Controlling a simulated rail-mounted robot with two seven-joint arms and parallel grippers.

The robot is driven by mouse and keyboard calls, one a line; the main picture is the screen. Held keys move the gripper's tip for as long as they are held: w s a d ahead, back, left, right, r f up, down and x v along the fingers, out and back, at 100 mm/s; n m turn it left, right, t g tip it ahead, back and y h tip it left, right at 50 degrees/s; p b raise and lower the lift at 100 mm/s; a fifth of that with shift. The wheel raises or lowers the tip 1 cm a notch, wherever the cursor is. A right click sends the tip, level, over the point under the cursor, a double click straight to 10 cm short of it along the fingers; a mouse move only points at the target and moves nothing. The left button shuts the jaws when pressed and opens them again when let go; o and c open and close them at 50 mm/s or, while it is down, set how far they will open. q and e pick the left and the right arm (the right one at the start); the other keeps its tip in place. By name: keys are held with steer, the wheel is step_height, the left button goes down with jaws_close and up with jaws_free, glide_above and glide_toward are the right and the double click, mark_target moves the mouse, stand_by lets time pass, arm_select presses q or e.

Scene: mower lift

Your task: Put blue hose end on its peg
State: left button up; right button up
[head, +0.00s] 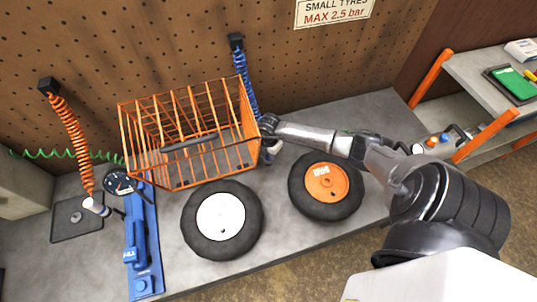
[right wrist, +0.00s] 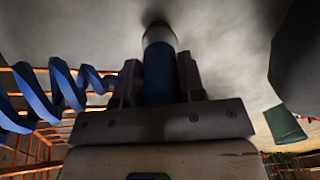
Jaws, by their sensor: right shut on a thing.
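The blue coiled hose (head: 247,85) hangs from a black mount (head: 236,42) on the pegboard, behind the orange wire basket. My right gripper (head: 267,128) is at the basket's right edge in the head view, with its jaws mostly hidden there. In the right wrist view, the right gripper (right wrist: 158,78) is shut on the blue hose end (right wrist: 158,65), which has a pale collar and sits between both fingers. The coil (right wrist: 60,92) runs off to the left in that view. I cannot make out the hose end's peg. My left gripper is not in view.
The orange wire basket (head: 181,173) stands close left of my right gripper. Two wheels, white-hubbed (head: 221,219) and orange-hubbed (head: 326,182), lie on the bench. An orange hose (head: 70,135) and blue tool with a gauge (head: 139,240) are at left. A shelf (head: 480,75) stands right.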

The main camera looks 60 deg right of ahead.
steer(key=shift+f, duration=0.7)
steer(key=shift+f, duration=0.1)
steer(key=o, duration=1)
steer(key=shift+r, duration=0.25)
step_height(320, 180, up, 12)
steer(key=shift+f, duration=0.25)
steer(key=shift+r, duration=0.1)
